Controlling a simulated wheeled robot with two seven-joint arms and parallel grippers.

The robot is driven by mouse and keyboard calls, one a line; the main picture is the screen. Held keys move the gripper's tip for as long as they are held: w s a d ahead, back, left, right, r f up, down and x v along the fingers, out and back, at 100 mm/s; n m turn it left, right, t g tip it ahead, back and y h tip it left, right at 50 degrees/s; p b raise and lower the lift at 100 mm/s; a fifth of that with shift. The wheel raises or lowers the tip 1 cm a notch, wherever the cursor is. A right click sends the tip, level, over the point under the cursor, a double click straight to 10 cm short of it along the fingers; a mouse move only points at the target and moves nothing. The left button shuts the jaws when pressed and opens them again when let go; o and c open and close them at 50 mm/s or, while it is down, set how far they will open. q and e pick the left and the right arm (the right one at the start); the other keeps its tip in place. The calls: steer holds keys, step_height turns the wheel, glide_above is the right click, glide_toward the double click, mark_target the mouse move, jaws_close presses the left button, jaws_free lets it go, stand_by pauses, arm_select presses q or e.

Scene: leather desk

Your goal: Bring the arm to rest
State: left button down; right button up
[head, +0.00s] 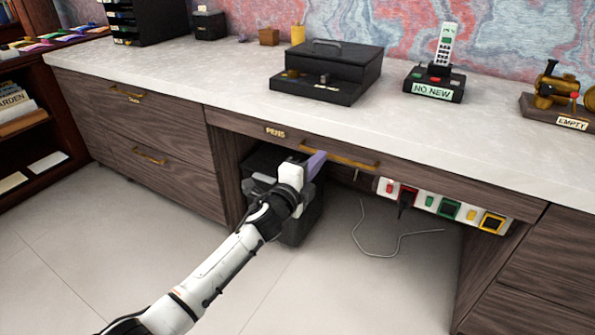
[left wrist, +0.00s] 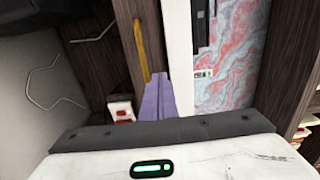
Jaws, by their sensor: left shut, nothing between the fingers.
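My left arm reaches in from the lower left in the head view. Its left gripper (head: 316,163) has purple fingers, shut and empty, just in front of the desk's drawer front near the left end of the brass handle (head: 340,159). In the left wrist view the shut purple fingers (left wrist: 158,97) point towards the drawer front, with the handle (left wrist: 141,50) just beyond them. I cannot tell whether they touch it. My right gripper is not in view.
A power strip (head: 446,207) with coloured switches is mounted under the desk's right side. The worktop (head: 225,80) holds a black box (head: 333,72) and a phone (head: 444,47).

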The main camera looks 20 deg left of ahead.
arm_select(q)
steer(key=s+a+f+n+g+y, duration=0.2)
steer(key=s+a+f+n, duration=0.15)
steer(key=s, duration=0.45)
steer(key=s+a+f+n+g+y+p, duration=0.1)
steer(key=s+a+f+n+g+y, duration=0.25)
steer(key=s, duration=0.55)
steer(key=s+a+f+n+g, duration=0.1)
steer(key=s+a+f+n, duration=0.2)
steer(key=s+f+n, duration=0.4)
steer(key=s+d+n+g+h, duration=0.15)
steer(key=s+n+g, duration=0.45)
steer(key=s, duration=1.9)
steer(key=w+d+f+t+h, duration=0.3)
steer(key=w+d+f+t, duration=0.15)
steer(key=d, duration=0.25)
step_height(320, 180, up, 9)
steer(key=a+m+p, duration=0.1)
steer(key=p, duration=1.4)
steer(key=shift+w+a+g+y, duration=0.15)
steer(key=shift+w+g+y, duration=0.2)
steer(key=shift+g+y, duration=0.05)
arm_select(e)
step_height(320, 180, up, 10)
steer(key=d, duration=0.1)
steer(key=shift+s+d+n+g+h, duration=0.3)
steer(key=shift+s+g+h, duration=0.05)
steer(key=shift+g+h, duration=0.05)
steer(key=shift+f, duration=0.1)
